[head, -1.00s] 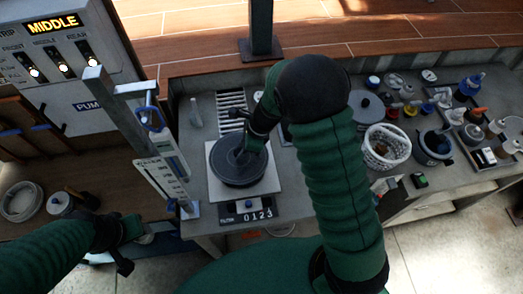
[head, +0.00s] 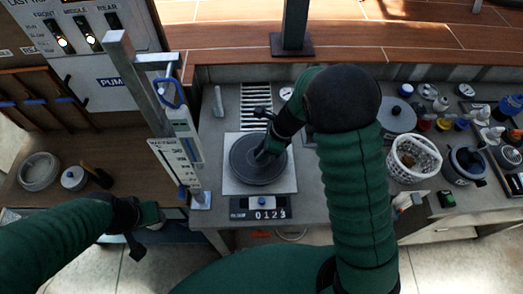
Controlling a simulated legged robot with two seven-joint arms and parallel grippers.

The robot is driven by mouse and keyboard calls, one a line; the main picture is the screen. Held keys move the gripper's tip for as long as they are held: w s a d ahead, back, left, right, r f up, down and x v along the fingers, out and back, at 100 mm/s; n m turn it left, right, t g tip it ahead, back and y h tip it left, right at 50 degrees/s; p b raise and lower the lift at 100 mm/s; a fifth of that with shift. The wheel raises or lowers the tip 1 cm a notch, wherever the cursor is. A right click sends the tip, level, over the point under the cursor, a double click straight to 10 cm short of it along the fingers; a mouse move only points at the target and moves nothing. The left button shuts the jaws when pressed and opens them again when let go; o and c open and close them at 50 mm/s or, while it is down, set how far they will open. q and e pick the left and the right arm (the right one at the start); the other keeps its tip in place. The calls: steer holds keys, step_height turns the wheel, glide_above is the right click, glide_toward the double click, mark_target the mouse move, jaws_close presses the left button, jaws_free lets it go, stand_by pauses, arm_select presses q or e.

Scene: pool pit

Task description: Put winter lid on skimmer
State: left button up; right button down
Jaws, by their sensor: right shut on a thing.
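A dark round lid (head: 248,172) lies over the white square plate (head: 232,184) of the skimmer on the grey counter, near the middle of the head view. It looks roughly centred and flat; whether it is fully seated I cannot tell. My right gripper (head: 265,150) reaches down onto the lid and is shut on it near its middle; the fingertips are partly hidden. My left gripper (head: 146,232) is at lower left, in front of the counter, with its fingers apart and nothing visible between them.
A counter display reading 0123 (head: 268,214) sits in front of the plate. An upright gauge post (head: 185,165) stands to its left. Another grey round lid (head: 396,116), a white basket (head: 413,158) and several bottles stand at right. A slotted grate (head: 256,104) lies behind.

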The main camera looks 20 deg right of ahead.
steer(key=shift+d, duration=0.1)
steer(key=shift+p, duration=0.3)
steer(key=shift+f, duration=0.25)
stand_by(0.3)
steer(key=shift+f+b, duration=0.45)
steer(key=shift+f, duration=0.05)
steer(key=shift+f, duration=0.3)
stand_by(0.5)
